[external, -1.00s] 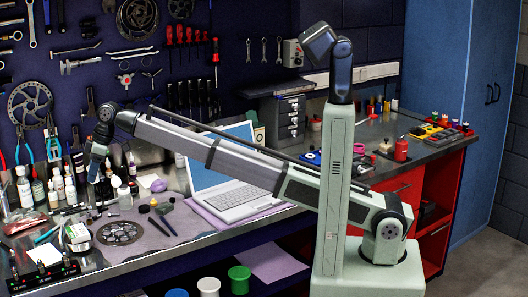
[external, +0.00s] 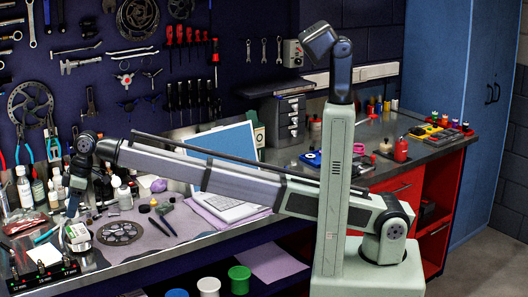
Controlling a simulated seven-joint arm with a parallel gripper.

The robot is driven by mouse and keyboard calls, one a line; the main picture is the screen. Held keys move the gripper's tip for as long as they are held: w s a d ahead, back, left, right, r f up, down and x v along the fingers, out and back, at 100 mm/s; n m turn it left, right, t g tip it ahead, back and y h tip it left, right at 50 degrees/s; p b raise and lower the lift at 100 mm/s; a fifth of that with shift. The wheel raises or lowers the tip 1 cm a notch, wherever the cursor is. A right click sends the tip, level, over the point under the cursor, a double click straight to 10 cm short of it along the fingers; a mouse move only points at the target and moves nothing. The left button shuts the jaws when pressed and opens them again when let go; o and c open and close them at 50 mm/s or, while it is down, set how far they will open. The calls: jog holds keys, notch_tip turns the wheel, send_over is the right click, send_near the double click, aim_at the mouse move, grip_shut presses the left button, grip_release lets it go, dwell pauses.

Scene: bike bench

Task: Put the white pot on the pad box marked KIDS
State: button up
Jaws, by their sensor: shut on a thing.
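My gripper (external: 73,207) points down at the left end of the bench, low above a small pale box or tin with a greenish side (external: 79,238). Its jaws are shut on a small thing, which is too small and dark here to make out. I cannot tell for sure which pale thing is the white pot. No marking reading KIDS can be read at this size, so I cannot tell which box bears it.
Several bottles (external: 25,187) stand behind and left of my gripper. A brake disc (external: 120,232) lies on the mat to the right. A black rack with size labels (external: 45,276) is at the front left. A laptop (external: 228,210) stands further right, partly behind my arm.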

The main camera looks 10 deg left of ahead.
aim_at(77, 230)
jog(key=shift+f, duration=2.45)
jog(key=o, duration=1)
jog(key=shift+f, duration=0.1)
jog(key=shift+o, duration=0.2)
jog(key=v, duration=1.2)
